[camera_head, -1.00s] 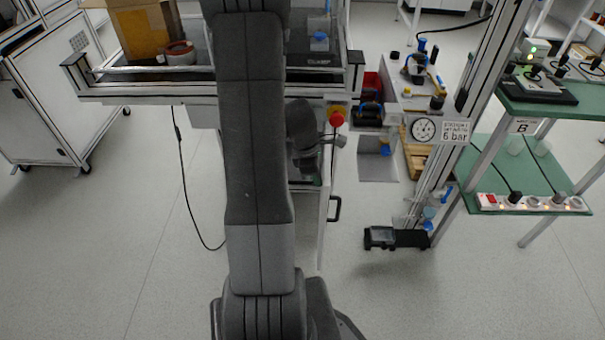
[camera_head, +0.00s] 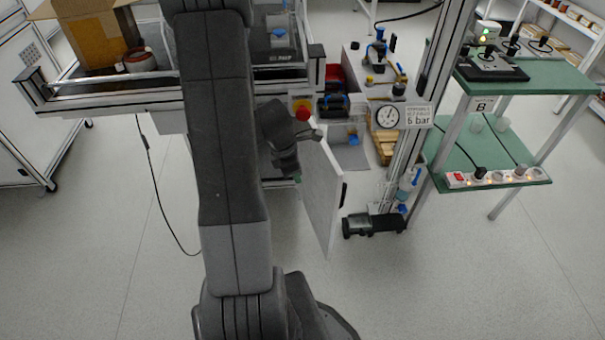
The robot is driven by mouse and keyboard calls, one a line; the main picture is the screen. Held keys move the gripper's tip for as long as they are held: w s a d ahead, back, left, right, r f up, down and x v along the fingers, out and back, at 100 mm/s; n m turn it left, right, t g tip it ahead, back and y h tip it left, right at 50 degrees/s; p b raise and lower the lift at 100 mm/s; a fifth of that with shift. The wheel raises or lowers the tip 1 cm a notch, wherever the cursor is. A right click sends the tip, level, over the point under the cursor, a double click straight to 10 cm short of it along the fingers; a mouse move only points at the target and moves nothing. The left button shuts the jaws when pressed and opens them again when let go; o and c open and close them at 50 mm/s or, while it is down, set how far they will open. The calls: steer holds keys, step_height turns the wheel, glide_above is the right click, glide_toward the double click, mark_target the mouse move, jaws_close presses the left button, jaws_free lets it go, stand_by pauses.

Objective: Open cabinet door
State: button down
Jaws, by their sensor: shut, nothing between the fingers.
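The cabinet door (camera_head: 323,190) is a white panel standing ajar below the workbench, swung out toward me. Its black handle (camera_head: 344,194) is on the right face. My gripper (camera_head: 314,134) is shut and empty at the door's top edge, below the red button. It is small in this view, and I cannot tell whether it touches the door. My dark arm covers much of the cabinet front and its opening.
A black device (camera_head: 373,225) stands on the floor right of the door, near the aluminium post. Green shelves (camera_head: 490,160) with a power strip stand further right. The workbench (camera_head: 120,100) is at the upper left. The floor in front of the door is clear.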

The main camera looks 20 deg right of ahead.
steer(key=a+p+v, duration=0.1)
steer(key=p+v, duration=0.2)
steer(key=v, duration=0.7)
steer(key=shift+s+a, duration=0.15)
steer(key=shift+a, duration=0.05)
steer(key=d+f+b, duration=0.3)
steer(key=d+f, duration=0.3)
steer(key=f, duration=0.3)
steer(key=shift+s+f, duration=0.15)
steer(key=shift+f, duration=0.15)
